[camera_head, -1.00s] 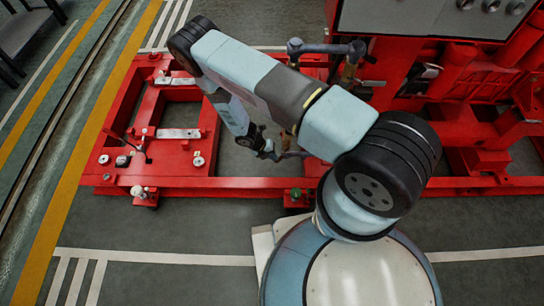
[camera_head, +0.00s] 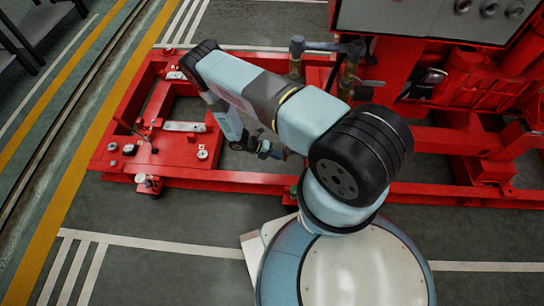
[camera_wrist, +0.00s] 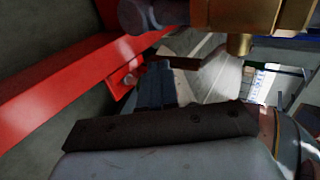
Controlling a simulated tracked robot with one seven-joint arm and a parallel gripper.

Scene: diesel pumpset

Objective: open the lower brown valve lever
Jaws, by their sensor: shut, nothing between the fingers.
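In the wrist view a brass valve body (camera_wrist: 240,20) hangs at the top. A dark brown bar (camera_wrist: 203,60), which looks like the lower valve lever, lies below and left of it, just beyond my fingertips. My gripper (camera_wrist: 160,80) is shut and empty, its dark blue fingers pointing towards the bar. I cannot tell whether they touch it. In the head view my gripper (camera_head: 265,150) is low beside the red frame, small and partly hidden by my arm. The lower lever cannot be made out there.
The red pumpset frame (camera_head: 175,175) fills the middle. A red beam (camera_wrist: 65,75) runs close on the left in the wrist view. A grey pipe (camera_head: 325,47) with brass fittings (camera_head: 347,78) stands behind my arm. Bare floor (camera_head: 120,215) lies in front of the frame.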

